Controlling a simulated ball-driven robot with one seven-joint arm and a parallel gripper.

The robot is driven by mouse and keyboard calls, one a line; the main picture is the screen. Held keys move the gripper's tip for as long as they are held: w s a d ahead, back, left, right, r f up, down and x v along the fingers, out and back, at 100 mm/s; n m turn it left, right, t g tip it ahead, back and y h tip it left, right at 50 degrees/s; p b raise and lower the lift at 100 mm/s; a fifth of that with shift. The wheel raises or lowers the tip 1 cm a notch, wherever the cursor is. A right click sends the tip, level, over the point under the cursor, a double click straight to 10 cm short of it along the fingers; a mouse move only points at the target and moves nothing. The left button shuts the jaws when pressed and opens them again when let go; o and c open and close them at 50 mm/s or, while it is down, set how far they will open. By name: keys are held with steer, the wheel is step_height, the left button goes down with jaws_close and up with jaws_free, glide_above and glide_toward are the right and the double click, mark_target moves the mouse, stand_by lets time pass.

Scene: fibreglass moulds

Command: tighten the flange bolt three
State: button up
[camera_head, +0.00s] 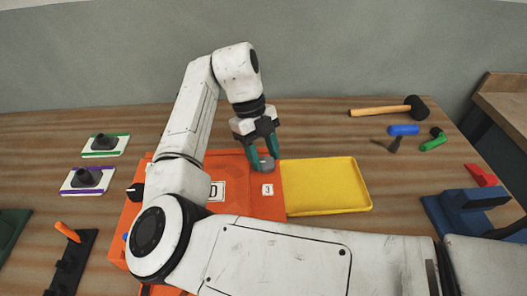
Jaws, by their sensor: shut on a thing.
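An orange mould (241,176) lies on the wooden table, partly hidden behind my arm. A white label with the number 3 (268,190) is on its right part. Just above this label is a round grey bolt head (263,165). My gripper (262,160) points down over the mould's upper right corner, with its dark green fingers shut on the grey bolt head. Another label, partly covered by my arm, shows at the left of label 3. Other bolts on the mould are hidden or cannot be made out.
A yellow tray (368,205), empty, lies right of the mould. A mallet (390,108), a blue piece (403,130) and a green piece (433,140) lie at the back right. A blue block (470,212) is at the right. Two plates with dark knobs (88,180) lie left.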

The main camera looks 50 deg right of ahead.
steer(key=shift+w+a, duration=0.1)
steer(key=o, duration=1.1)
steer(key=shift+c, duration=0.2)
